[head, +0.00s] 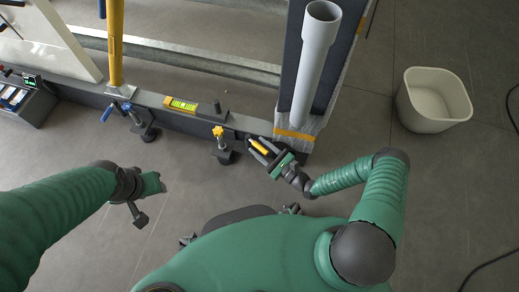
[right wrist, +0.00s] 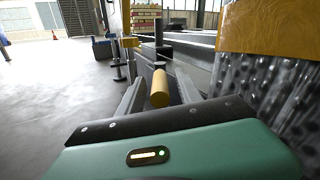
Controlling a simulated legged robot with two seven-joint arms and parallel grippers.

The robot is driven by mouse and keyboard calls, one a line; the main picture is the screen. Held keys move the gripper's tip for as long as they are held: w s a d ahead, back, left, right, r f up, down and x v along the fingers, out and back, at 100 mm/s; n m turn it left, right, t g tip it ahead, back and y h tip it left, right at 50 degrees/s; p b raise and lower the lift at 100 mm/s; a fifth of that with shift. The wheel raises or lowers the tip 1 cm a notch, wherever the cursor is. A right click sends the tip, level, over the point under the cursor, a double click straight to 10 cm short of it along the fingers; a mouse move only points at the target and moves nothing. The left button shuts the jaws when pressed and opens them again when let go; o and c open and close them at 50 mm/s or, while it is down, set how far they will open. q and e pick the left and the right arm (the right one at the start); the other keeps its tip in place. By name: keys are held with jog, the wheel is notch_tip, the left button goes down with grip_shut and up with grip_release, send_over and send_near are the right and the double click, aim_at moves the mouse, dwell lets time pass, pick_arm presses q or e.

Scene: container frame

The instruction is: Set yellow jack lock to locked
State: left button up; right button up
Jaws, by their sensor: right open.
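The yellow jack (head: 222,150) stands at the front of the grey frame beam, with a yellow star-shaped knob (head: 217,131) on top. A yellow bar-like handle (head: 259,146) lies to the right of the knob. In the right wrist view the handle (right wrist: 160,88) shows as a yellow cylinder. My right gripper (head: 264,151) is open, with its fingers on either side of the handle; I cannot tell whether they touch it. My left gripper (head: 150,187) hangs away from the frame at the left, and its fingers are not clear.
A blue-handled jack (head: 140,123) stands further left along the beam (head: 185,121). A yellow level (head: 181,104) lies on the beam. A grey pipe (head: 313,65) rises beside the corner post, close to my right gripper. A white bin (head: 432,99) stands on the right floor.

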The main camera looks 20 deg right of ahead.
jog(key=shift+w, duration=0.15)
grip_shut()
dwell(1.4)
